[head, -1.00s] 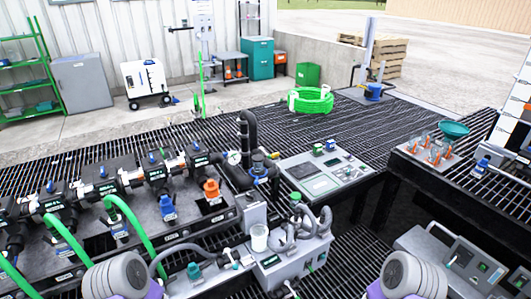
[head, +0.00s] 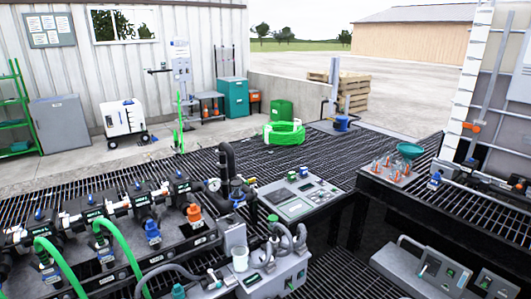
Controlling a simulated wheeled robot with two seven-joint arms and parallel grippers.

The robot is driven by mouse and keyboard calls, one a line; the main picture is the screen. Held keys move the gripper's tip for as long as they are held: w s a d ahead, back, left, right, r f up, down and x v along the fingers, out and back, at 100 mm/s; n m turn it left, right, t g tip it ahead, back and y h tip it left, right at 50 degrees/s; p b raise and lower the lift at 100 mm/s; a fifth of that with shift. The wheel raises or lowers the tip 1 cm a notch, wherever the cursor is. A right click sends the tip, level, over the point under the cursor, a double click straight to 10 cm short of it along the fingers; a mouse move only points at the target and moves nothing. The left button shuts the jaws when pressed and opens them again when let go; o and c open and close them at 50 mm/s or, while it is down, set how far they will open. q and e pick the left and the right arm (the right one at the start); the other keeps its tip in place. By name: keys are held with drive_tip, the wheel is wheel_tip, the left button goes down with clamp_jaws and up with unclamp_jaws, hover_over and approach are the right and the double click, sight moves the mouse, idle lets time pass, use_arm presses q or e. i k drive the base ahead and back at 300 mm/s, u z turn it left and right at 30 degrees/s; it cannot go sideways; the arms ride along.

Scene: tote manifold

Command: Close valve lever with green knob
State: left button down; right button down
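I cannot tell for sure which part is the valve lever with the green knob. A green cap (head: 272,219) tops the grey hose unit (head: 262,284) at the lower middle. A teal knob (head: 178,291) shows at the bottom edge, left of the hose unit. The manifold (head: 120,212) at the left carries blue-topped valves, an orange fitting (head: 195,213) and green hoses (head: 62,262). Neither gripper is in view.
A black pipe with a gauge (head: 214,185) stands behind the hose unit. A grey panel (head: 298,200) lies beside it. A green hose coil (head: 284,133) lies on the far grating. A right-hand bench holds a teal funnel (head: 410,151). A dark gap separates the benches.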

sight(238, 176)
drive_tip(key=z, duration=0.85)
drive_tip(key=i, duration=1.8)
drive_tip(key=z, duration=0.4)
drive_tip(key=i, duration=1.9)
drive_tip(key=u, duration=1.55)
drive_tip(key=i, duration=0.9)
drive_tip(key=u, duration=0.65)
